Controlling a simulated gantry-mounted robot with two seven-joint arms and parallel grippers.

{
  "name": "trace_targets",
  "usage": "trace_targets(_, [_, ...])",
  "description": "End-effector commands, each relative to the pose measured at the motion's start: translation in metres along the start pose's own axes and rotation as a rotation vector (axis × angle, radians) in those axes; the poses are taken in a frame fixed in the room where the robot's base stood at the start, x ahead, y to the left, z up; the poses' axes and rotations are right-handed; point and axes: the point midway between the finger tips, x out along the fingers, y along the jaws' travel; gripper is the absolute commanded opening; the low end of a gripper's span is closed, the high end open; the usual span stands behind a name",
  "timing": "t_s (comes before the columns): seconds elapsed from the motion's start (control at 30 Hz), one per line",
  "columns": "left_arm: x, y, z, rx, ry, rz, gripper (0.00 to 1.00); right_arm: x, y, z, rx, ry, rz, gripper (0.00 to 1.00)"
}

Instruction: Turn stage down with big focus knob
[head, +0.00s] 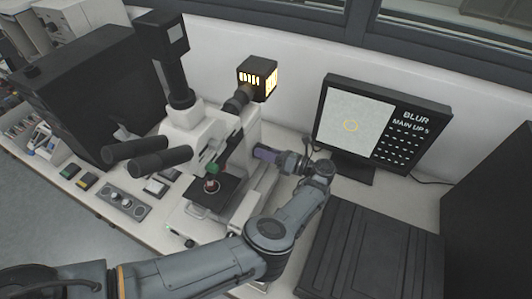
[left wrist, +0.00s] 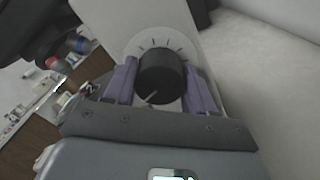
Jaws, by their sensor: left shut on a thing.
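The white microscope (head: 190,128) stands on the bench left of centre in the head view. Its dark stage (head: 224,183) sits below the objectives, one with a green band. My left gripper (head: 262,154) reaches the right side of the microscope body, hiding the knob in the head view. In the left wrist view, the big black focus knob (left wrist: 160,78) has a white pointer line toward its lower left and a dial with tick marks behind it. My left gripper's purple fingers (left wrist: 160,88) are shut on the knob from both sides. My right gripper is not in view.
A control box (head: 122,200) and a large black case (head: 85,90) are at left.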

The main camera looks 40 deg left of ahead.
Motion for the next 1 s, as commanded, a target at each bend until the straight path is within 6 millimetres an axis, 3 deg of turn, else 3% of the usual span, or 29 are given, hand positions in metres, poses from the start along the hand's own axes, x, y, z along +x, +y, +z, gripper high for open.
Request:
trace_targets(0.03, [0.0, -0.001, -0.001, 0.004, -0.002, -0.003, 0.25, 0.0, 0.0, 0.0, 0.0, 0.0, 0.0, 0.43])
trace_targets(0.07, [0.0, -0.001, -0.001, 0.004, -0.002, -0.003, 0.57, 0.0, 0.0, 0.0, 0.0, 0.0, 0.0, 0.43])
trace_targets(0.2, [0.0, -0.001, 0.0, 0.003, -0.002, -0.002, 0.78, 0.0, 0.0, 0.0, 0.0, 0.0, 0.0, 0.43])
trace_targets(0.63, [-0.006, -0.001, 0.0, 0.0, -0.001, -0.002, 0.79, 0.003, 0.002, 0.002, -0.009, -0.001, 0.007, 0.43])
trace_targets(1.0, [-0.064, -0.005, -0.004, -0.001, -0.002, -0.005, 0.79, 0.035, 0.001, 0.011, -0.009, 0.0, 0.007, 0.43])
